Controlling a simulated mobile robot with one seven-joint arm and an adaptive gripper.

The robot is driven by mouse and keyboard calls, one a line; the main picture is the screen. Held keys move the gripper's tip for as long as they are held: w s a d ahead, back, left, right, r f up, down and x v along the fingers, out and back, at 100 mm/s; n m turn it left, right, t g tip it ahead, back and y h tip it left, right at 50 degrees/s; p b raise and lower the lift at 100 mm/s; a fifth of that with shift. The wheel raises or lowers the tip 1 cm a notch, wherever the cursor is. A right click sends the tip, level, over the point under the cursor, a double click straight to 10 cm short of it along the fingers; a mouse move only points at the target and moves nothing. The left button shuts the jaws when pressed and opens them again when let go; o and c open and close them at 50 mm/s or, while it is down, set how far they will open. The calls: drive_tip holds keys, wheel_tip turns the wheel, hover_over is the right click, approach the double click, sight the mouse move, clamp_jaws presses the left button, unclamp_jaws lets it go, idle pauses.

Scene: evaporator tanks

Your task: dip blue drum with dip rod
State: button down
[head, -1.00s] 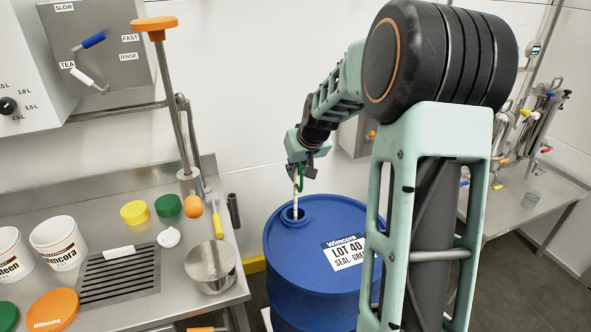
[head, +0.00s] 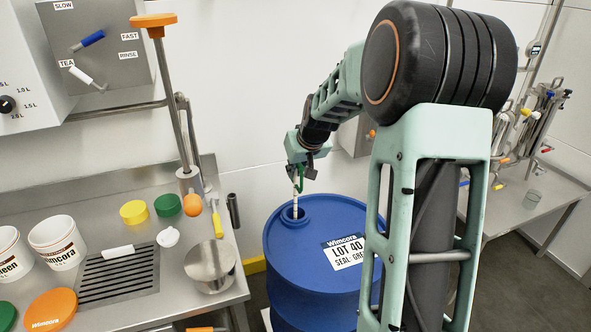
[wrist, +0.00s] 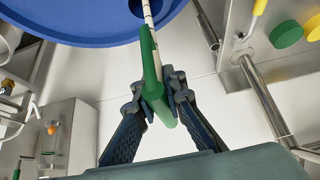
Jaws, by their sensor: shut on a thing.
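The blue drum (head: 300,255) stands upright in the middle of the head view, with a white label reading LOT 40 and an open round bung hole (head: 295,213) in its top. My gripper (head: 301,170) is above that hole, shut on the green handle of the dip rod (head: 295,204). The rod is a pale, banded stick that points down, its lower end inside the hole and hidden. In the wrist view, the fingers of my gripper (wrist: 164,92) close on the green handle (wrist: 153,75), and the blue drum (wrist: 75,25) shows at the top.
A steel counter (head: 130,312) at left holds white tubs (head: 56,242), yellow (head: 134,212) and green lids, an orange lid (head: 52,309), a steel pot (head: 211,266) and a yellow-handled tool (head: 217,222). A steel table (head: 520,200) with racked tools stands at right.

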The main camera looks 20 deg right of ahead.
sight(296, 183)
drive_tip(key=shift+f+b, duration=1.85)
drive_tip(key=shift+f, duration=0.65)
drive_tip(key=shift+f+b, duration=0.15)
drive_tip(key=shift+b, duration=0.2)
idle(0.3)
drive_tip(key=shift+f+b, duration=2.05)
drive_tip(key=shift+f, duration=0.6)
drive_tip(key=shift+r, duration=0.1)
